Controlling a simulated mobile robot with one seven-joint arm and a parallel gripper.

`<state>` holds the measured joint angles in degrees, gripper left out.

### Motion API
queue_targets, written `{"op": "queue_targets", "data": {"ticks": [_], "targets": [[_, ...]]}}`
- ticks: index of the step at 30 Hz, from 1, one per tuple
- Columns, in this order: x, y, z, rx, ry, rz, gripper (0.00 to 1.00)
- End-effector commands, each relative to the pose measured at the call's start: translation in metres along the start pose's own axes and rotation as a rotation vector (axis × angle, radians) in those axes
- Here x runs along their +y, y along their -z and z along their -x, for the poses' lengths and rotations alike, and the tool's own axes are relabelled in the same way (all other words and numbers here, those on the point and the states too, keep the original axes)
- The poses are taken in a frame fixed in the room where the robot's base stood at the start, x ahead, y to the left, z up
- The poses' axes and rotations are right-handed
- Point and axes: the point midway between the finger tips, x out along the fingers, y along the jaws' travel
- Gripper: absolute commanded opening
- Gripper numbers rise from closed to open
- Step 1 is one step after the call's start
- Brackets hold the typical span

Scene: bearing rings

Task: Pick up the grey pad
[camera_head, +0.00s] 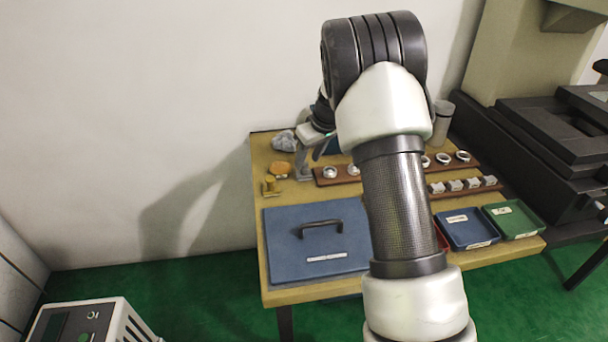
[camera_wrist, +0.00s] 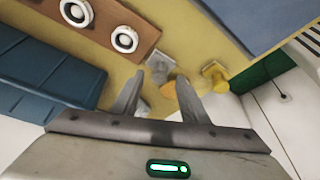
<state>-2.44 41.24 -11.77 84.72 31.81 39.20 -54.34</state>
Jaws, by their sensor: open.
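A brown ring rack (camera_head: 326,181) is to the right. A blue case (camera_head: 290,262) fills the front left. Blue (camera_head: 466,230) and green (camera_head: 514,220) trays stand at right.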

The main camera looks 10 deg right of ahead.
Motion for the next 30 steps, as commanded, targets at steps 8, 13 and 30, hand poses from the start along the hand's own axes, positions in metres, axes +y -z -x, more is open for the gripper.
{"op": "queue_targets", "data": {"ticks": [8, 13, 30], "targets": [[-0.001, -0.001, -0.040, -0.003, 0.001, 0.000, 0.40], [0.000, 0.000, -0.040, -0.001, 0.001, -0.001, 0.40], [0.000, 0.002, -0.035, 0.000, 0.000, 0.000, 0.00]]}}
